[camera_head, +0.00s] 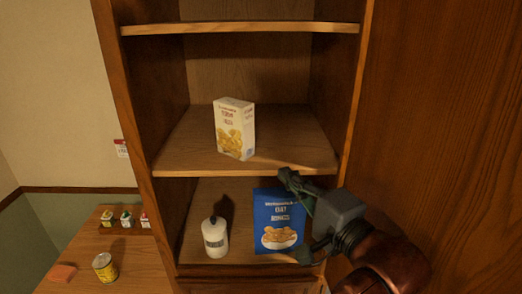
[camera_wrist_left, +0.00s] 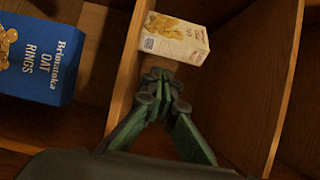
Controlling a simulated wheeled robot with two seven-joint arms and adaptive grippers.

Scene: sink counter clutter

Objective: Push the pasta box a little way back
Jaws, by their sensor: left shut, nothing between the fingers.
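The pasta box (camera_head: 235,128), white with yellow pasta pictures, stands upright on the middle shelf (camera_head: 185,160), near its front edge. It also shows at the top of the left wrist view (camera_wrist_left: 175,38). My left gripper (camera_head: 286,177) is at the front of the cabinet, to the right of and lower than the box in the head view. Its green fingers are shut and empty. In the left wrist view the fingertips (camera_wrist_left: 161,80) point toward the box, with a small gap seeming to remain. My right gripper is out of view.
On the lower shelf stand a blue oat rings box (camera_head: 279,222), partly behind my gripper, and a white bottle (camera_head: 215,238). The middle shelf is clear behind and beside the pasta box. A yellow can (camera_head: 105,267) and an orange block (camera_head: 63,273) are on the counter.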

